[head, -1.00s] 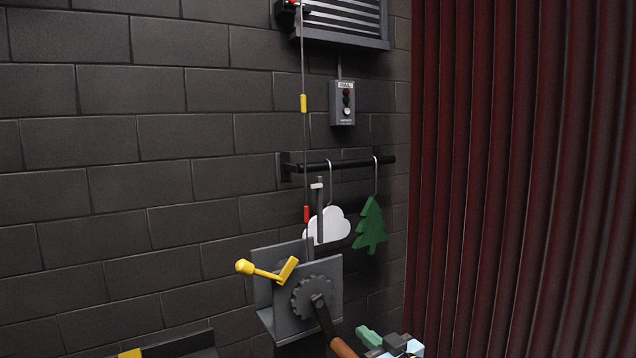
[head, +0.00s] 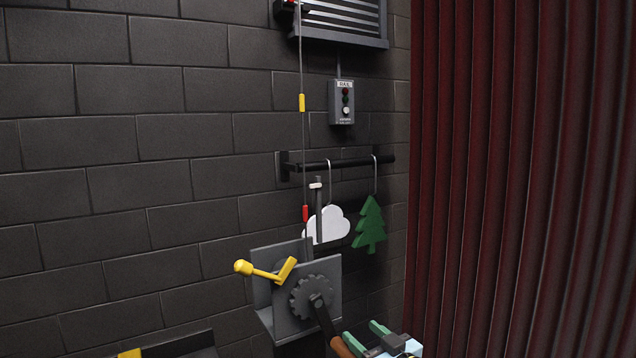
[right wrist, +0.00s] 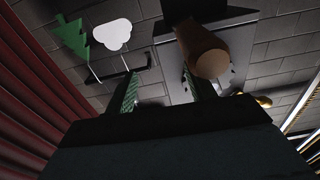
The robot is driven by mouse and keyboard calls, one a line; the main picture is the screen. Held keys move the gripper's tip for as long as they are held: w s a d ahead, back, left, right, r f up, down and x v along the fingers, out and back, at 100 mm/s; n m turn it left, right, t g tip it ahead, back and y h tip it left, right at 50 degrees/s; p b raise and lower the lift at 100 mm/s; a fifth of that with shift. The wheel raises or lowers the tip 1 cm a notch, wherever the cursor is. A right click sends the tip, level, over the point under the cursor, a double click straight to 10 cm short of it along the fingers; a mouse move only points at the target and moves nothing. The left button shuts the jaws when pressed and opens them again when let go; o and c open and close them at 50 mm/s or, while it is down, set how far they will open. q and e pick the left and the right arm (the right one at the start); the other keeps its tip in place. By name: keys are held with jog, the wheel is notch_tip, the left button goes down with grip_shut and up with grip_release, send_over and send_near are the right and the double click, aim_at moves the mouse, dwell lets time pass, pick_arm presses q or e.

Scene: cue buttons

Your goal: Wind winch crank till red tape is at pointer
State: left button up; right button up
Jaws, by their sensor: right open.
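The grey winch (head: 280,305) stands against the wall in the head view, with a toothed wheel (head: 313,297) on its face. A dark crank arm with a brown wooden handle (head: 341,346) points down and right. A yellow lever (head: 262,270) sits at its left. The red tape (head: 305,213) is on the cable, slightly below the white-tipped pointer (head: 317,186); a yellow tape (head: 302,102) is higher up. My right gripper (head: 362,334) is open, just right of the handle. My left gripper is out of view.
A white cloud (head: 328,225) and a green tree (head: 370,225) hang from a black rail (head: 345,164) behind the winch. A grey button box (head: 342,102) is on the wall above. A dark red curtain (head: 520,180) fills the right side.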

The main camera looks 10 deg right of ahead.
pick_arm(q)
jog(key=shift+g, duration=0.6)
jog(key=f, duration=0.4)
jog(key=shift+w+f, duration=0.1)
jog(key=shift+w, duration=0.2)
pick_arm(e)
jog(key=shift+s+f, duration=0.15)
jog(key=shift+f, duration=0.75)
pick_arm(q)
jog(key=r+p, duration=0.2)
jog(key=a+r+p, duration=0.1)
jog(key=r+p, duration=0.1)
jog(key=p, duration=0.1)
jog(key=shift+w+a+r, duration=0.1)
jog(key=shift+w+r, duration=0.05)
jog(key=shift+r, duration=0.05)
pick_arm(e)
jog(key=a+v, duration=0.1)
jog(key=v, duration=0.7)
jog(key=shift+s+r, duration=0.3)
jog(key=shift+s, duration=0.3)
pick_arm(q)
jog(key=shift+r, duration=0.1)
